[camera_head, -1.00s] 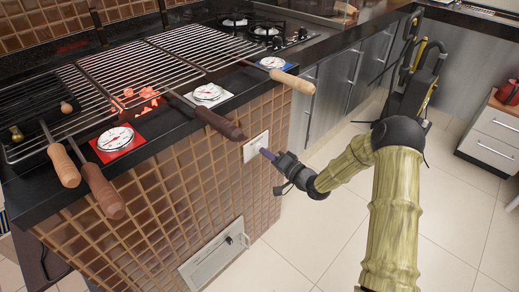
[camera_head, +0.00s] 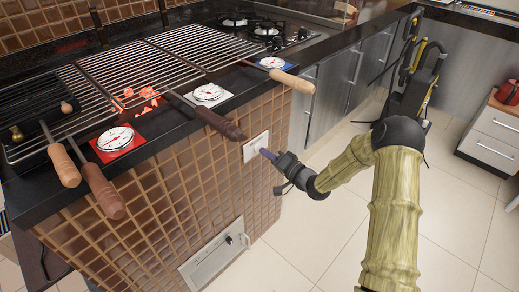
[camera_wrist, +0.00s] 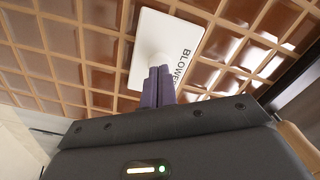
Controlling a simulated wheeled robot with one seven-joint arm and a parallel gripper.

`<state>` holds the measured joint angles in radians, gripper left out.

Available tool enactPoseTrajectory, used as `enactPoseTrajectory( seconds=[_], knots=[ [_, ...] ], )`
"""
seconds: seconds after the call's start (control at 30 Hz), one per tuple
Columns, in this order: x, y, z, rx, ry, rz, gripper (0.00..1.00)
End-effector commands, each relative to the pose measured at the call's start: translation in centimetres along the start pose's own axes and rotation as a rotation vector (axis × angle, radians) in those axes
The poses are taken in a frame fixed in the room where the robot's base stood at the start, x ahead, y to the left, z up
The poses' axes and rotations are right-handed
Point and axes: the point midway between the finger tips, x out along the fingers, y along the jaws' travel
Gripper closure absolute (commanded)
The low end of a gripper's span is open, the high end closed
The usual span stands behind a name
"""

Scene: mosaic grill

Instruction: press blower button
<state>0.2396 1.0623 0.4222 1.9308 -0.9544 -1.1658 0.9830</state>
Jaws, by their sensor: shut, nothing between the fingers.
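The blower plate is a white square panel (camera_head: 256,146) on the brown tiled front of the grill counter. In the wrist view the plate (camera_wrist: 190,45) carries the word BLOWER and a round white button (camera_wrist: 160,60). My gripper (camera_head: 264,153) is in front of the plate, its purple fingers closed together with nothing between them. In the wrist view the fingertips (camera_wrist: 159,68) are at the button and overlap its near edge. I cannot tell whether they touch it or whether the button is pushed in.
Wooden-handled grill grates (camera_head: 190,48) lie on the counter above, with handles (camera_head: 220,124) sticking out over its front edge. Red coals (camera_head: 135,98) glow beneath. A metal hatch (camera_head: 215,258) is low on the tiled front.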

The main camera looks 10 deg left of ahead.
Motion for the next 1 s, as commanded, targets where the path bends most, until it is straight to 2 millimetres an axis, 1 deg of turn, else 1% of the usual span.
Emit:
enactPoseTrajectory(
  seconds=[0.47, 1.0],
  knots=[
    [0.04, 0.0, 0.0, 0.0, 0.0, 0.0, 1.0],
    [0.87, 0.02, 0.02, 0.0, -0.001, 0.0, 1.0]
  ],
)
